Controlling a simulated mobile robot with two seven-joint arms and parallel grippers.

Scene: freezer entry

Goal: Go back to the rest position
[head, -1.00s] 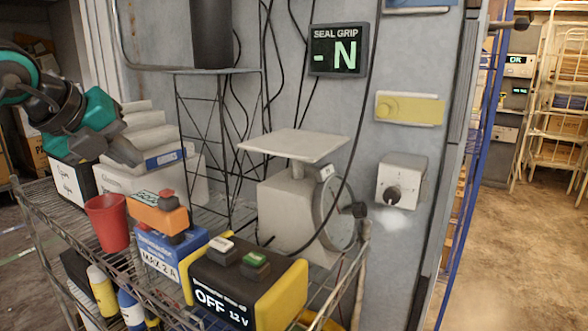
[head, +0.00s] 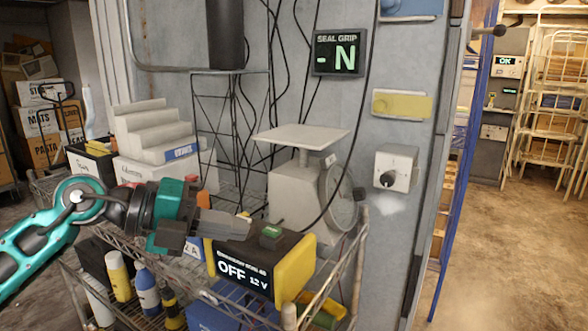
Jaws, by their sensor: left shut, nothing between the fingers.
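My left gripper (head: 243,226) comes in from the left in the head view. It is shut and empty, in front of the wire cart's top shelf. Its fingertips point right and appear just above the left end of the black-and-yellow box (head: 245,271) marked "OFF 12 V"; I cannot tell if they touch it. The gripper hides most of the blue box (head: 193,247) and the orange item behind it. My right gripper is not in view.
A scale (head: 300,190) stands on the wire cart (head: 345,262) beside the box. The grey wall carries a "SEAL GRIP" display (head: 339,52) and a knob box (head: 396,168). Bottles (head: 147,292) stand on the lower shelf. Open floor (head: 510,240) lies at the right.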

